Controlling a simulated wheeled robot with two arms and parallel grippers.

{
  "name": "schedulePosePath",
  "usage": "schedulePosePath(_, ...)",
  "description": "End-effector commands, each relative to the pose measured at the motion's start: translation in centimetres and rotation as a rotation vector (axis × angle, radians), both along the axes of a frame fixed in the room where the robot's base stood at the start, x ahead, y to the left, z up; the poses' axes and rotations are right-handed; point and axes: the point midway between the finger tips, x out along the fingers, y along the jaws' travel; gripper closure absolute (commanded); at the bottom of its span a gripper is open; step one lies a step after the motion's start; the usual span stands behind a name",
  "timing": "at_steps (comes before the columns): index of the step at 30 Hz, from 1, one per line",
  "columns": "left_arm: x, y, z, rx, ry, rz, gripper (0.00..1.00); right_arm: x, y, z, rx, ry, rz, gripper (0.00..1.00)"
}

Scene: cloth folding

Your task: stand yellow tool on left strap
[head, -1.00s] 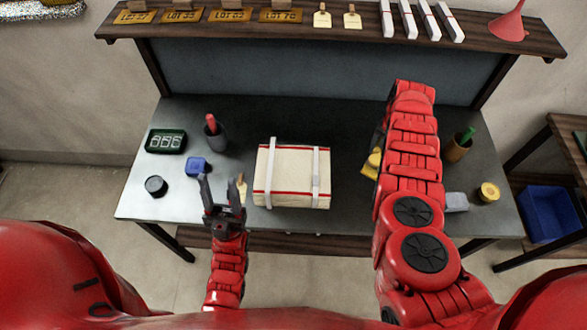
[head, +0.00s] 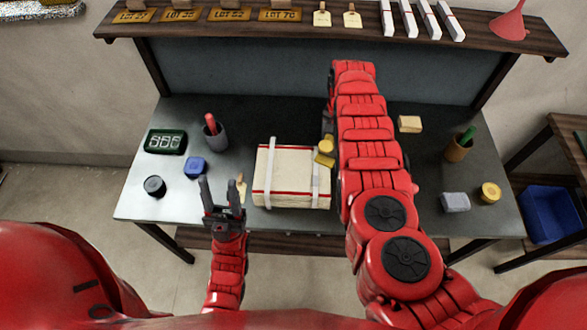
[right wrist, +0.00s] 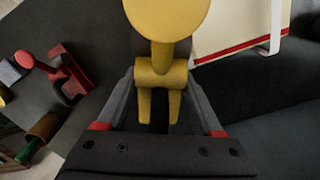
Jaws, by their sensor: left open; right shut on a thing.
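A cream parcel (head: 290,173) with red edge lines lies on the bench. Its white left strap (head: 270,165) and right strap (head: 316,182) run front to back over it. The yellow tool (head: 326,147) is at the parcel's back right corner. In the right wrist view the yellow tool (right wrist: 165,18) shows a round disc and two prongs. My right gripper (right wrist: 160,95) is shut on it, with the parcel (right wrist: 235,25) beyond at upper right. My right arm mostly hides that gripper in the head view. My left gripper (head: 222,192) is open and empty, left of the parcel's front.
A tan block (head: 409,124), brown cup (head: 457,150), grey block (head: 455,202) and yellow roll (head: 489,192) are on the right.

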Motion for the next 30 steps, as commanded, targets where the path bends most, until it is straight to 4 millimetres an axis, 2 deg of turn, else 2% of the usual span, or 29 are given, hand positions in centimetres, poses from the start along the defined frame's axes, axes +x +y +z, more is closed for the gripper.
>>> schedulePosePath(1, 0.0, 0.0, -0.1, 0.0, 0.0, 0.0, 0.5, -0.5, 1.5, 0.1, 0.001, -0.001, 0.02, 1.0)
schedulePosePath(3, 0.0, 0.0, -0.1, 0.0, 0.0, 0.0, 0.5, -1.1, 3.0, 0.1, 0.001, -0.004, 0.04, 1.0)
schedulePosePath(12, 0.0, 0.0, -0.4, 0.0, 0.0, 0.0, 0.5, -5.8, 9.0, -0.4, -0.008, -0.007, 0.15, 1.0)
schedulePosePath(22, 0.0, 0.0, -0.7, 0.0, 0.0, 0.0, 0.5, -12.3, 13.6, -1.4, -0.005, -0.006, 0.27, 1.0)
schedulePosePath(30, 0.0, 0.0, -0.9, 0.0, 0.0, 0.0, 0.5, -17.8, 15.9, -2.2, -0.001, -0.004, 0.362, 1.0)
